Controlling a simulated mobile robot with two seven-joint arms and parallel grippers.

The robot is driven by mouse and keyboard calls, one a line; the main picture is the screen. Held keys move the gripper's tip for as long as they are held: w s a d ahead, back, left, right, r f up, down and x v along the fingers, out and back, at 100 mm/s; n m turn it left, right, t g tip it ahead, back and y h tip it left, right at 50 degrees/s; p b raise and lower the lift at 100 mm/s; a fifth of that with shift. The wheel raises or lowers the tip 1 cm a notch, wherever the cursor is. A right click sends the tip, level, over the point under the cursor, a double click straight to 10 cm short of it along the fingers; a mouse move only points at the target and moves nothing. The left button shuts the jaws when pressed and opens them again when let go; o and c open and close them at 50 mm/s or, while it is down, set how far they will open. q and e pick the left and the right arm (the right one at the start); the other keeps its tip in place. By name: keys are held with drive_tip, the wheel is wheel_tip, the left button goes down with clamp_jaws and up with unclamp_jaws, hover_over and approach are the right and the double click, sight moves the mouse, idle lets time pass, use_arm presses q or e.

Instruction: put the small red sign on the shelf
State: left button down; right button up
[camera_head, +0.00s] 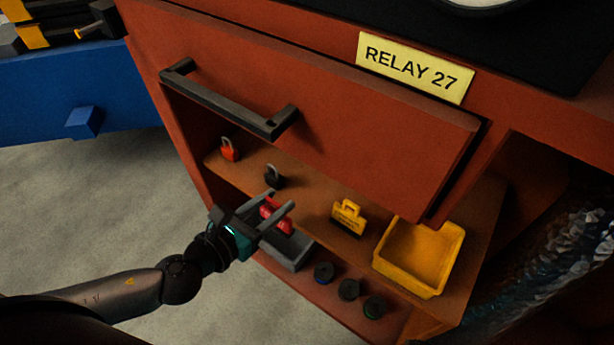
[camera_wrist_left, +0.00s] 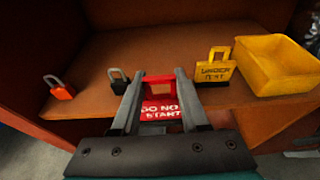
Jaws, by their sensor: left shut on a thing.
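The small red sign (camera_wrist_left: 160,113), lettered "DO NOT START" in white, is between the fingers of my left gripper (camera_wrist_left: 158,95), which is shut on it. In the head view the red sign (camera_head: 268,211) is partly covered by the fingers of the left gripper (camera_head: 281,201). The sign is at the front edge of the brown shelf (camera_head: 305,193), between a black padlock and a yellow sign. I cannot tell whether it touches the shelf.
On the shelf stand a red padlock (camera_head: 229,149), a black padlock (camera_head: 273,176), a yellow sign (camera_head: 347,218) and a yellow bin (camera_head: 447,245). A drawer (camera_head: 330,110) with a dark handle overhangs it.

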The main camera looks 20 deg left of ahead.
use_arm(q)
drive_tip(key=b+x, duration=0.2)
drive_tip(key=x, duration=0.8)
drive_tip(key=shift+w+d+f+b, duration=0.15)
drive_tip(key=shift+w+b, duration=0.15)
drive_tip(key=shift+w, duration=0.05)
drive_tip(key=shift+f, duration=0.15)
use_arm(e)
drive_tip(key=shift+t, duration=0.4)
drive_tip(key=shift+w+a+r, duration=0.1)
drive_tip(key=shift+w+r, duration=0.35)
drive_tip(key=shift+r, duration=0.35)
drive_tip(key=shift+w+a+r, duration=0.15)
drive_tip(key=shift+w+r, duration=0.25)
drive_tip(key=shift+r, duration=0.45)
drive_tip(key=shift+w+a+r, duration=0.1)
drive_tip(key=shift+w+r, duration=0.35)
drive_tip(key=shift+r, duration=0.35)
use_arm(q)
drive_tip(key=shift+c, duration=2.1)
unclamp_jaws()
drive_tip(key=shift+f, duration=0.1)
use_arm(e)
drive_tip(key=shift+w+r, duration=0.1)
drive_tip(key=shift+r, duration=0.1)
